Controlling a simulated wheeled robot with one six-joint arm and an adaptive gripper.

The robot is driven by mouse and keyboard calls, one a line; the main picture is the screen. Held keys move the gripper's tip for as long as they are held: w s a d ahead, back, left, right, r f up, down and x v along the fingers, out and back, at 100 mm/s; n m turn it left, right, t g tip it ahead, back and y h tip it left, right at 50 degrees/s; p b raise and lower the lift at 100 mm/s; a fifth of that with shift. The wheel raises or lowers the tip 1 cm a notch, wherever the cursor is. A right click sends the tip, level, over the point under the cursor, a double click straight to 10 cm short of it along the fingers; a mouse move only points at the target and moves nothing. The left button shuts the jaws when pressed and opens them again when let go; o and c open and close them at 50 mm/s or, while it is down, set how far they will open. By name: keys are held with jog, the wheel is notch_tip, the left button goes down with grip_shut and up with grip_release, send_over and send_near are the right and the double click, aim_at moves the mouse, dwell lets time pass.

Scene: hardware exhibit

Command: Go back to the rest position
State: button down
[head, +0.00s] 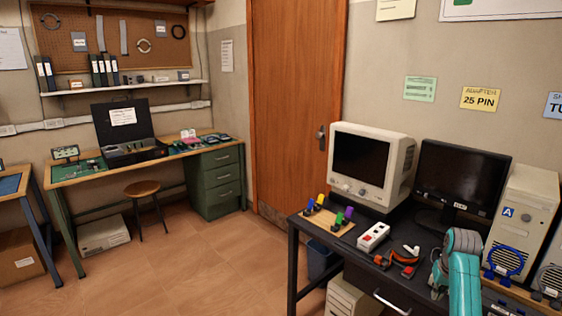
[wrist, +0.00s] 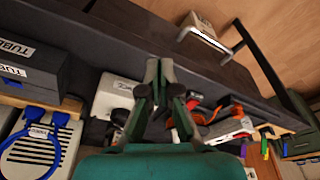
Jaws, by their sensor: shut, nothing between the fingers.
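My gripper (wrist: 159,66) shows in the wrist view with its two green-grey fingers together and nothing held between them. It is above the dark desk (wrist: 90,45). In the head view my teal arm is over the right part of the same desk (head: 300,228); the fingertips cannot be made out there. A white box with red parts (head: 373,237) and an orange-and-grey tool (head: 405,258) lie on the desk left of my arm.
A beige monitor (head: 368,165), a black monitor (head: 460,185) and a beige computer tower (head: 525,220) with a blue cable stand at the desk's back. A wooden stand (head: 328,221) holds several coloured pieces. Open floor (head: 190,270) lies left of the desk.

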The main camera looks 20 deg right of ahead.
jog(key=s+a+f+n+t+h, duration=0.1)
jog(key=s+a+f+n+t, duration=0.1)
jog(key=a+f, duration=1.45)
jog(key=s+a+f+n+t, duration=0.1)
jog(key=s+a+f+t, duration=0.15)
jog(key=s+a, duration=0.35)
jog(key=s+a+f+t, duration=0.1)
jog(key=s+a+f, duration=0.25)
jog(key=a, duration=0.45)
jog(key=s+a+r+n+t, duration=0.2)
jog(key=s+a+r+t, duration=0.25)
jog(key=s+a, duration=0.9)
jog(key=s+a+r+n+t+y, duration=0.2)
jog(key=s+a+r, duration=0.1)
jog(key=s+r, duration=1.2)
notch_tip(320, 180, up, 4)
jog(key=shift+s+a+r+t, duration=0.15)
jog(key=shift+a+t, duration=0.1)
jog(key=shift+t, duration=0.15)
